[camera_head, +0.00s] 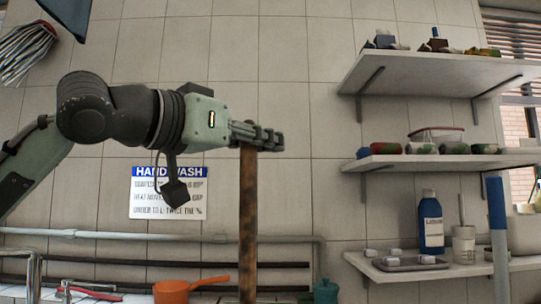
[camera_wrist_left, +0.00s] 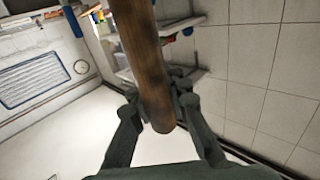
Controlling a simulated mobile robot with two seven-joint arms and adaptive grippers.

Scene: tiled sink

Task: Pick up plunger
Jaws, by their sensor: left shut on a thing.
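The plunger's brown wooden handle (camera_head: 248,225) stands upright in the head view. Its lower end runs out of the bottom of the picture, so the plunger's cup is hidden. My left gripper (camera_head: 262,138) comes in from the left and is shut around the handle near its top end. In the left wrist view, the handle (camera_wrist_left: 143,55) passes between the fingers of my left gripper (camera_wrist_left: 160,103), with its rounded end just past them. My right gripper is not in view.
Wall shelves (camera_head: 440,70) with goods stand at the right. The lowest shelf holds a blue bottle (camera_head: 431,226). A blue-topped pole (camera_head: 496,220) rises at the lower right. An orange pan (camera_head: 172,291) and a teal container (camera_head: 326,291) are low down. Pipes run along the tiled wall.

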